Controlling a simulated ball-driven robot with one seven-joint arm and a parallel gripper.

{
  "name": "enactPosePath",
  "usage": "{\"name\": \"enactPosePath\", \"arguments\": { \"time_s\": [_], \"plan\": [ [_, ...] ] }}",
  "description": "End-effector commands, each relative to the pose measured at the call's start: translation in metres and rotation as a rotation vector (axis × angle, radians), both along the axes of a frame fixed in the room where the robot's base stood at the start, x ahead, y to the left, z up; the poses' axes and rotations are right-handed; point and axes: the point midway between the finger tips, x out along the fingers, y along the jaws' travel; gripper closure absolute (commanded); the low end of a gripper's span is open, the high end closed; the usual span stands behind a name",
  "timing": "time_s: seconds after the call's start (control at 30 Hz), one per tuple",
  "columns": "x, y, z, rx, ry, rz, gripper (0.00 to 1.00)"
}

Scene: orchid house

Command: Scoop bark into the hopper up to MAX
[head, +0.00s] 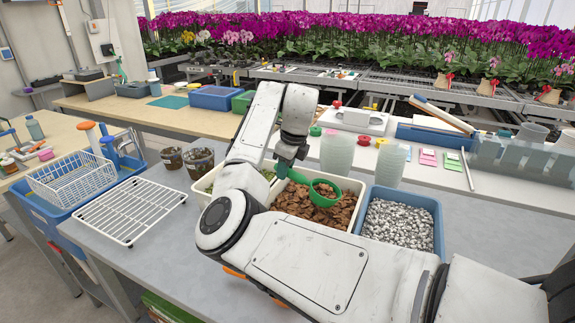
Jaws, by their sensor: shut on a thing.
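My gripper (285,163) is shut on the green scoop (325,197), mostly hidden by my wrist. The scoop's round bowl is at the bark, over the right part of the white bark bin (357,205); I cannot tell whether it touches the bark or holds any. Brown bark chips (306,209) fill the bin, partly covered by my arm. I cannot make out a hopper for certain or any MAX mark; a translucent bluish container (520,160) stands at the far right of the bench.
A blue bin (438,215) of grey-white granules stands right of the bark; a bin with green moss (208,182) is left. Stacked clear pots (337,152) and (391,163) stand behind. A white wire rack (130,210) and dark cups (198,160) lie left.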

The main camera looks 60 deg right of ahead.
Motion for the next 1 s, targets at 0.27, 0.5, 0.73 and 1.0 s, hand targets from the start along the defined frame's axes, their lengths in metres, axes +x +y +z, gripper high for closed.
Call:
{"name": "enactPosePath", "arguments": {
  "time_s": [0.27, 0.5, 0.73, 1.0],
  "plan": [
    [0.015, 0.001, 0.020, -0.008, 0.108, 0.004, 1.00],
    [0.035, 0.002, 0.031, -0.017, 0.211, 0.004, 1.00],
    [0.046, 0.003, 0.037, -0.021, 0.277, 0.002, 1.00],
    [0.049, 0.004, 0.038, -0.025, 0.295, 0.000, 1.00]
  ]
}}
